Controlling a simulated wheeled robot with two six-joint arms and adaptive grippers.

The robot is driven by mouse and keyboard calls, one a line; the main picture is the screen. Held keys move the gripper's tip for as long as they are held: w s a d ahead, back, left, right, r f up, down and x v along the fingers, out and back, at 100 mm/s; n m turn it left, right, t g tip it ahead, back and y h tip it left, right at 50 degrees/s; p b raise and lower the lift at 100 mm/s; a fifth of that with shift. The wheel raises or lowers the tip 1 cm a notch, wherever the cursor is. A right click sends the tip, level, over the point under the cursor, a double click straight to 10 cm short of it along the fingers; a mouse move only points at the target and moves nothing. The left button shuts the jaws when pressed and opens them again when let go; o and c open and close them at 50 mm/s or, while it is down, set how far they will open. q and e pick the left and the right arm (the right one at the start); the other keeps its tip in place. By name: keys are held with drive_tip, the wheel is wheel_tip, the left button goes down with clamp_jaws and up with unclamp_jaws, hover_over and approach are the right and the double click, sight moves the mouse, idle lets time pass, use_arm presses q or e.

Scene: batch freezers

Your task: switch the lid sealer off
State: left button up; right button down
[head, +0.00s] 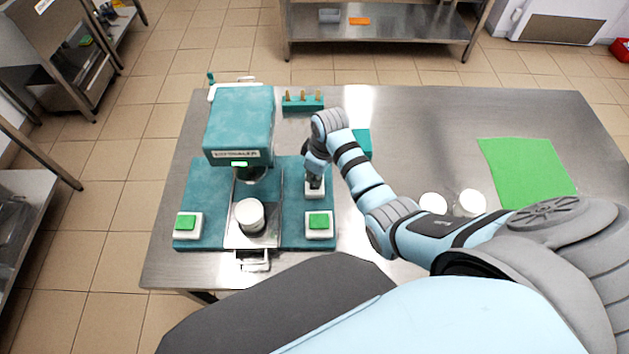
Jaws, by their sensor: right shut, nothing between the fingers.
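The lid sealer (239,125) is a teal machine with a teal base on the steel table. A white cup (249,214) stands in its steel slide, under and in front of the head. Two white blocks with green buttons sit at the base's front left (186,224) and front right (319,223). A third white block, the switch (315,191), sits behind the right button. My right gripper (315,182) is shut and empty, pointing down at this switch. Its fingertips seem to touch the switch or hover just above it; they hide its top. My left gripper is not in view.
A teal rack (303,103) with several wooden pieces stands behind the sealer. A teal block (362,142) is partly behind my right arm. Two white cups or lids (470,203) and a green mat (525,170) lie to the right. The table's far right is clear.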

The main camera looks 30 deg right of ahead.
drive_tip(key=shift+f+b, duration=0.55)
drive_tip(key=shift+f, duration=0.4)
wheel_tip(320, 180, up, 3)
drive_tip(key=p, duration=0.3)
drive_tip(key=shift+p, duration=0.3)
drive_tip(key=shift+r+b, duration=0.3)
drive_tip(key=shift+r, duration=1.75)
